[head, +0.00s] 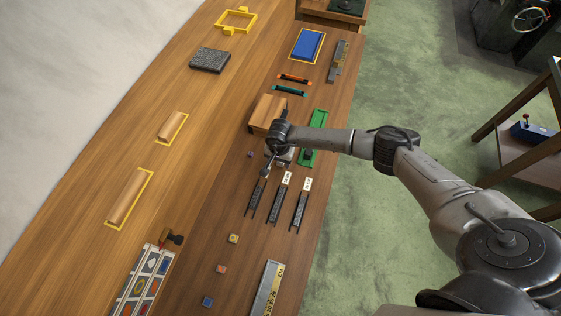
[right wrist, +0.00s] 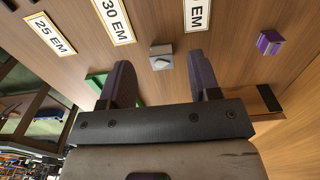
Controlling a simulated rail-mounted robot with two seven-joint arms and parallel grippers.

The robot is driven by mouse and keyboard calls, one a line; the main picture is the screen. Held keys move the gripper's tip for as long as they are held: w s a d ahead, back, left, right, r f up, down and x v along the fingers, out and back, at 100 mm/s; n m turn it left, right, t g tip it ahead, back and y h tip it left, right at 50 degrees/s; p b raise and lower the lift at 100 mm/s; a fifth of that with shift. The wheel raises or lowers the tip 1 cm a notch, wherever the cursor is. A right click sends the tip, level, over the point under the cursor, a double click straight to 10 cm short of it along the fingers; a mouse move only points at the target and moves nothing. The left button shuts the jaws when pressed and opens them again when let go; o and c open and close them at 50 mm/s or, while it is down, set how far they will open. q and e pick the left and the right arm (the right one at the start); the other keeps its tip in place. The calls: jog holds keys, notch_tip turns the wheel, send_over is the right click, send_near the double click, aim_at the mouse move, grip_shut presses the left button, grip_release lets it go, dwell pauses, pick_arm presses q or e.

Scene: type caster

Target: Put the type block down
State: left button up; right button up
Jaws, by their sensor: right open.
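A small grey metal type block (right wrist: 162,56) rests on the wooden table in the right wrist view, just in front of the label with "EM" on it. My right gripper (right wrist: 162,68) is open, with one dark finger on each side of the block and a gap visible on both sides. In the head view my right gripper (head: 266,170) points down near the upper ends of the dark rails; the block cannot be made out there. My left gripper is not in view.
Dark rails (head: 278,205) with white labels lie beside the gripper. A small purple block (right wrist: 268,42) is close by. A wooden block (head: 268,112) and a green tray (head: 319,124) stand behind. Small coloured cubes, such as the yellow one (head: 233,238), lie nearer with bare table around.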

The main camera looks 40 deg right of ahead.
aim_at(280, 163)
jog(key=shift+f, duration=1.35)
jog(key=shift+c, duration=0.4)
jog(key=c, duration=0.5)
grip_shut()
jog(key=shift+r, duration=0.15)
